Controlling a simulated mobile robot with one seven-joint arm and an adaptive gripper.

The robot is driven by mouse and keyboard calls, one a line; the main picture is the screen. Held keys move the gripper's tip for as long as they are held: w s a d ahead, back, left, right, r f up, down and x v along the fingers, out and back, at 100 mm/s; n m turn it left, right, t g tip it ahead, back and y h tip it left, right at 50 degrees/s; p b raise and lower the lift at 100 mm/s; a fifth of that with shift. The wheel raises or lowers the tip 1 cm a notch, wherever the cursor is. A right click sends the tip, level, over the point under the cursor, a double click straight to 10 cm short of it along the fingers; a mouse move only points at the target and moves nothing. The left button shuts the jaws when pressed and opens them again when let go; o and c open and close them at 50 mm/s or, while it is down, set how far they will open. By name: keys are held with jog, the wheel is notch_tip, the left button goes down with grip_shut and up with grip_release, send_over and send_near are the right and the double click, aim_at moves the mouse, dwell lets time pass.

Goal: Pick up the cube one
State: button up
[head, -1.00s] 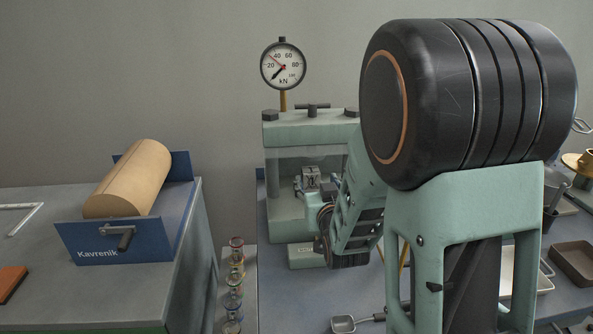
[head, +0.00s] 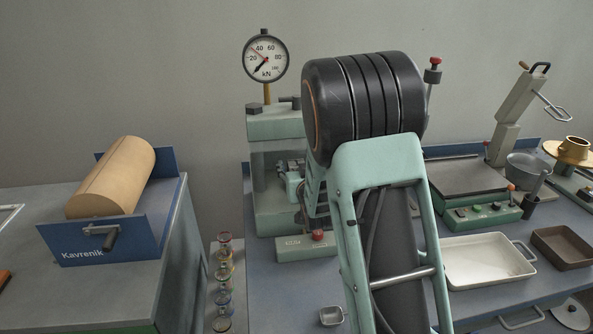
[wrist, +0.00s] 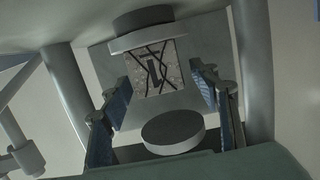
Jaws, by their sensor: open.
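The cube (wrist: 157,68) is speckled grey, with dark crack-like lines and a dark mark on its face. In the wrist view it lies between two round platens of the green press (head: 275,126), against the upper one in the picture (wrist: 141,33) and apart from the lower one (wrist: 173,132). My gripper (wrist: 161,77) is open, with one blue-padded finger to each side of the cube in the picture. I see no contact, and the cube appears beyond the fingertips. In the head view my gripper (head: 292,182) is at the press opening, and the cube is not clearly visible there.
Press columns (wrist: 70,95) flank the opening closely. A dial gauge (head: 265,59) stands above the press. A blue roller stand (head: 110,236) is left. A white tray (head: 490,262), brown tray (head: 562,248) and green scale (head: 470,222) are right. A small scoop (head: 331,316) lies in front.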

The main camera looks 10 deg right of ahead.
jog(key=shift+w, duration=0.4)
jog(key=c, duration=1.5)
jog(key=shift+r, duration=0.15)
